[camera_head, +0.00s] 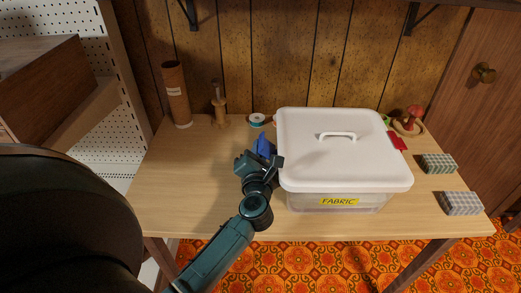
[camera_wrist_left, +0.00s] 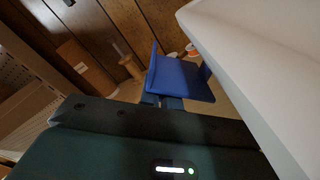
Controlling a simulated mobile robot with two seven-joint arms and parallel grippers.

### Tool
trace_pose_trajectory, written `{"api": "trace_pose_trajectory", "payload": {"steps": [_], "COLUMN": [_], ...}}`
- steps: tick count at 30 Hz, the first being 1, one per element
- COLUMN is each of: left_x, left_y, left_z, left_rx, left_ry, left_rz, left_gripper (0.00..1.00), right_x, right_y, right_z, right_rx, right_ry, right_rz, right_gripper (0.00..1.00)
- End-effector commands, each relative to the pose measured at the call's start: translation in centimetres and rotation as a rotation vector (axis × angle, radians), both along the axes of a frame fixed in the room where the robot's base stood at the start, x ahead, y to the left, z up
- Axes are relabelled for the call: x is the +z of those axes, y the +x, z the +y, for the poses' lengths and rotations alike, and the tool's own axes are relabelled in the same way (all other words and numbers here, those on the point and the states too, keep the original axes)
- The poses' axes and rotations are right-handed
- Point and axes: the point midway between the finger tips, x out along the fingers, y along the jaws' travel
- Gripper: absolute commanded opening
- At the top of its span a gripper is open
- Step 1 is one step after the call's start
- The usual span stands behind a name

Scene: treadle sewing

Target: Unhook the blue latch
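The blue latch (camera_head: 264,146) is on the left side of the white-lidded fabric box (camera_head: 340,150). In the left wrist view the latch (camera_wrist_left: 182,78) is a blue plate standing out beside the lid edge (camera_wrist_left: 235,60). My left gripper (camera_head: 262,158) is at the box's left side, right at the latch. In the wrist view its two dark fingers (camera_wrist_left: 162,102) are close together at the latch's near edge. The fingertips are hidden by the latch, so I cannot tell whether they hold it. My right gripper is not in view.
A cardboard tube (camera_head: 177,95), a wooden spindle (camera_head: 219,105) and a thread spool (camera_head: 257,120) stand behind. A pincushion (camera_head: 408,122) and folded cloths (camera_head: 462,203) are to the box's right. The table's left part (camera_head: 185,175) is clear.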

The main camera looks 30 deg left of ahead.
Motion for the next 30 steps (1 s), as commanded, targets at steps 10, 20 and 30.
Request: {"api": "trace_pose_trajectory", "payload": {"steps": [10,20,30], "left_x": [-0.1,-0.1,-0.2], "left_y": [0.0,0.0,-1.2], "left_z": [0.0,0.0,-0.7], "left_rx": [-0.001,-0.001,-0.002], "left_ry": [-0.035,-0.034,-0.037], "left_rz": [-0.023,-0.022,-0.020], "left_gripper": [0.00,0.26,0.26], "right_x": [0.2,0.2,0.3], "right_y": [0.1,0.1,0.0], "right_z": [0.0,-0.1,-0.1], "right_rx": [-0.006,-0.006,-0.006], "right_ry": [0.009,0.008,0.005], "right_rz": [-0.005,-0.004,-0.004], "right_gripper": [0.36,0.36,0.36]}}
